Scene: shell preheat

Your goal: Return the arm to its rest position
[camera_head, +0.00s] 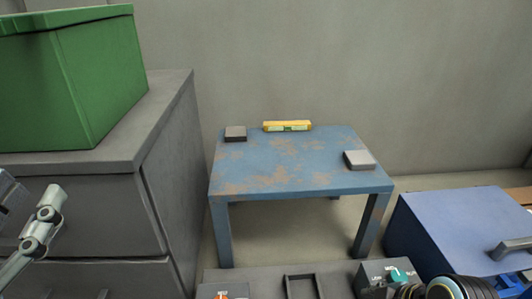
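My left gripper (40,222) is at the left edge, in front of the grey drawer cabinet (165,145). Its light grey finger linkage shows, but the rest is cut off by the frame, so I cannot tell how far it is open. I see nothing held in the visible part. I cannot make out my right gripper. A dark ringed rounded part (455,290) shows at the bottom right edge; I cannot tell what it belongs to.
A green box (85,80) stands on the cabinet. A worn blue table (290,170) holds a dark block (235,133), a yellow level-like bar (287,126) and a grey block (359,160). A blue case (450,225) and a switch panel (265,280) are in front.

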